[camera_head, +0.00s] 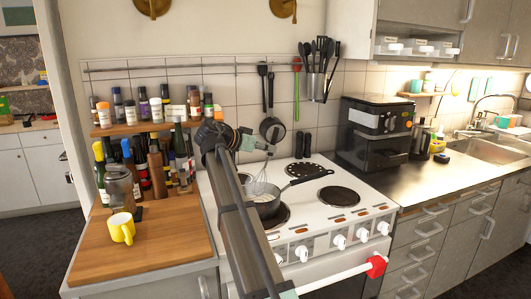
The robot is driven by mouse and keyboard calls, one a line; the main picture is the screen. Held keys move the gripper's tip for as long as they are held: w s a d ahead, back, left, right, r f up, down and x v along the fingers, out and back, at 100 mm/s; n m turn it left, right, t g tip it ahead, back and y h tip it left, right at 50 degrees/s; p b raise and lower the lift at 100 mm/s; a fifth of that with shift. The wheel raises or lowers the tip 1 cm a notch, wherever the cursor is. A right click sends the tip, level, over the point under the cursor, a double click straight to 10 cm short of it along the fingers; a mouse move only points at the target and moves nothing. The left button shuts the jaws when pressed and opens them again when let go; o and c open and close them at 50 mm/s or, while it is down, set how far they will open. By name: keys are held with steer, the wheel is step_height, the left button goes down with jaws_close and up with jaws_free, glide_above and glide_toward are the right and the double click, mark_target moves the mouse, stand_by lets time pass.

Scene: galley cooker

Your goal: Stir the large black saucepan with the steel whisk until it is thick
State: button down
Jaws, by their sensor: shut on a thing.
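The large black saucepan (267,205) stands on the front-left part of the white cooker, its dark handle pointing right and slightly back. The steel whisk (259,184) is upright, with its wire end down at the pan's opening. My gripper (249,146) is above the pan, shut on the upper part of the whisk. My arm crosses in front and hides the pan's left side. The pan's contents are too small to make out.
The cooker (352,217) has bare plates at right and back. A black coffee machine (375,132) stands on the steel counter to the right. A yellow mug (121,228) and several bottles stand on the wooden worktop (150,250) at left. Utensils hang behind.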

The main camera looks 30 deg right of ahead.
mark_target(273, 135)
steer(key=shift+w+d+r+p, duration=0.1)
steer(key=shift+d+r+p, duration=0.15)
steer(key=shift+r, duration=0.45)
steer(key=shift+w+d+r+p, duration=0.15)
steer(key=shift+d+r, duration=0.15)
steer(key=shift+r, duration=0.35)
steer(key=shift+w+d+r+p, duration=0.1)
steer(key=shift+d+r+p, duration=0.15)
steer(key=shift+r, duration=0.45)
steer(key=shift+r+p, duration=0.9)
steer(key=shift+r, duration=1.6)
